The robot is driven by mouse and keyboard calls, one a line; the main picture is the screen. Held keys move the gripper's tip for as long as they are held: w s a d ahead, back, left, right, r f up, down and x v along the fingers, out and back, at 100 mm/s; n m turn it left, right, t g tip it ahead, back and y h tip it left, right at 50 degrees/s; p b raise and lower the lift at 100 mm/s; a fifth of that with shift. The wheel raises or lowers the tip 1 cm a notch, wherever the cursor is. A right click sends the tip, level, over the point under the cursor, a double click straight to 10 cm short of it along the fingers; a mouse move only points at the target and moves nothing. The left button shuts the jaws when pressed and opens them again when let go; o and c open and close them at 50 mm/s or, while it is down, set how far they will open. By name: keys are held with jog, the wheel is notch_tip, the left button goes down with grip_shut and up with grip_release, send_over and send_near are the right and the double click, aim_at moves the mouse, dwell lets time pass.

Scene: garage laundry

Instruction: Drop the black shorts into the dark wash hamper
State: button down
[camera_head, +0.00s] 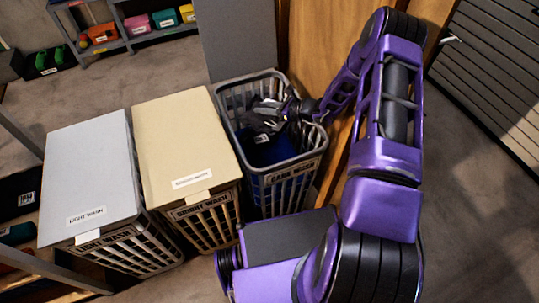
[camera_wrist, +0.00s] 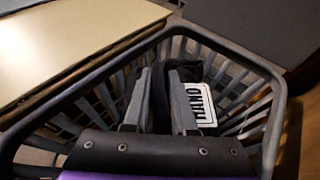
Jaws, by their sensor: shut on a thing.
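My gripper (camera_head: 266,108) is inside the hamper's mouth, below the rim. In the wrist view my gripper (camera_wrist: 162,85) is shut on a black thing (camera_wrist: 159,98), seemingly the black shorts, mostly hidden between the fingers. Dark blue material (camera_head: 268,152) shows lower inside the hamper.
A hamper labelled "LIGHT WASH" (camera_head: 86,175) and a beige-lidded hamper (camera_head: 182,135) stand to the left, both closed. The raised grey lid (camera_head: 240,40) is behind the open hamper. A wooden panel (camera_head: 322,40) is close on its right. Shelves with coloured bins (camera_head: 137,24) are at the back.

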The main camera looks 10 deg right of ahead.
jog(key=c, duration=0.6)
grip_release()
jog(key=shift+c, duration=0.2)
jog(key=shift+r, duration=0.1)
notch_tip(320, 180, up, 10)
jog(key=shift+f+p, duration=0.1)
jog(key=shift+p, duration=0.8)
